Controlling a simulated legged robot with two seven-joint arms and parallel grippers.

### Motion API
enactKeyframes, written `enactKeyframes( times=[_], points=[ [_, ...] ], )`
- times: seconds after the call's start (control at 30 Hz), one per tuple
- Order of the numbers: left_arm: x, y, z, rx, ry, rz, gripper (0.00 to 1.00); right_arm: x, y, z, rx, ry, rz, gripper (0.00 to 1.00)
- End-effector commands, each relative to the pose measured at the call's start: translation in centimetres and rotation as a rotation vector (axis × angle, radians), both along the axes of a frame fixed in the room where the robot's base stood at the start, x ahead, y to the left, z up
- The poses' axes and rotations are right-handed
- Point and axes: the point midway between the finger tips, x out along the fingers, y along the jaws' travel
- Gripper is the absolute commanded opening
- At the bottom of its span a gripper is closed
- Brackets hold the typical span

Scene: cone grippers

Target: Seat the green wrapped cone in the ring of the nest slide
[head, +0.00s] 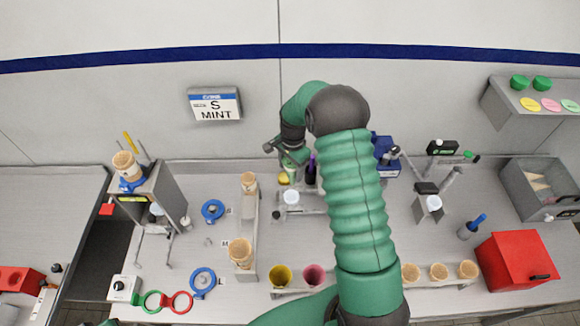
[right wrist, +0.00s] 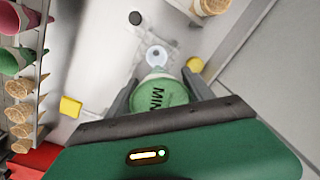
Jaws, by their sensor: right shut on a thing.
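My right gripper (head: 291,158) is over the back middle of the table, partly hidden by its own wrist. In the right wrist view its two dark fingers (right wrist: 160,88) are shut on a green round piece lettered "MIN" (right wrist: 166,97), apparently the green wrapped cone. I cannot tell whether cone and ring touch. My left gripper is not in view.
A rack holding a yellow cup (head: 281,277) and a magenta cup (head: 313,276) stands in front, with several waffle cones to its right. A second fixture (head: 434,203) and a red box (head: 515,262) stand right. A narrow stand with cones (head: 240,253) is left.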

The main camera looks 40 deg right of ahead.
Motion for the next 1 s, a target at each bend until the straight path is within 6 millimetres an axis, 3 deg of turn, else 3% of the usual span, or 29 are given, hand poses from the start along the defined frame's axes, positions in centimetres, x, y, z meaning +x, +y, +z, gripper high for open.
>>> enactKeyframes(
  times=[1.0],
  points=[
    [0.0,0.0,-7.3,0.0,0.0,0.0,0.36,0.1,0.0,-10.3,0.002,0.001,-0.001,0.41]
  ],
)
